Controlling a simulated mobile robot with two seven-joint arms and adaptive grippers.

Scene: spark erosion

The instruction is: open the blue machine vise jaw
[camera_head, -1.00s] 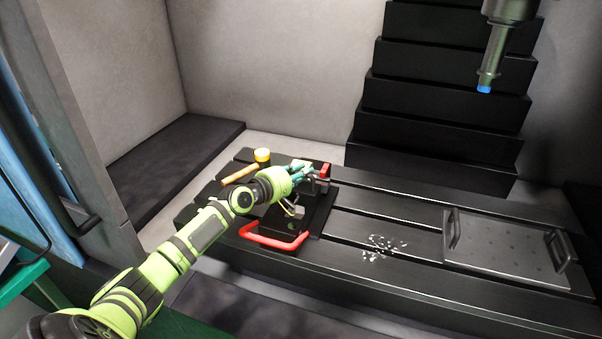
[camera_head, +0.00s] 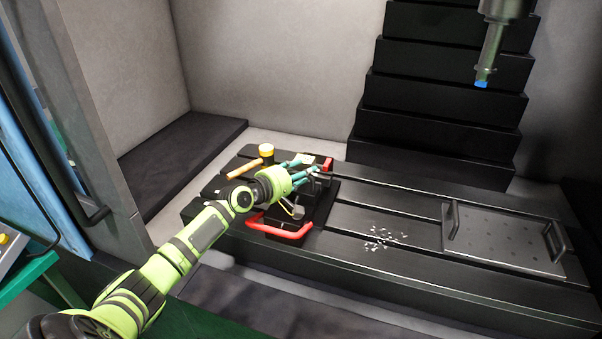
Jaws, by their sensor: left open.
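The machine vise (camera_head: 318,205) sits on the left part of the slotted table. It looks black, with a red loop handle (camera_head: 282,230) at its front and a red part (camera_head: 327,164) at its far end; I see no clear blue on it. My left gripper (camera_head: 308,170), with teal fingers, is open over the far part of the vise, close to the red part. The fingers and hand hide much of the jaws, and I cannot tell whether they touch. My right gripper is out of view.
A hammer with a yellow head (camera_head: 266,150) lies left of the vise. Metal chips (camera_head: 383,236) are scattered on the slotted table (camera_head: 400,200). A metal plate with two handles (camera_head: 502,240) lies at the right. A blue-tipped tool head (camera_head: 485,70) hangs above. Black stepped covers (camera_head: 440,120) rise behind.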

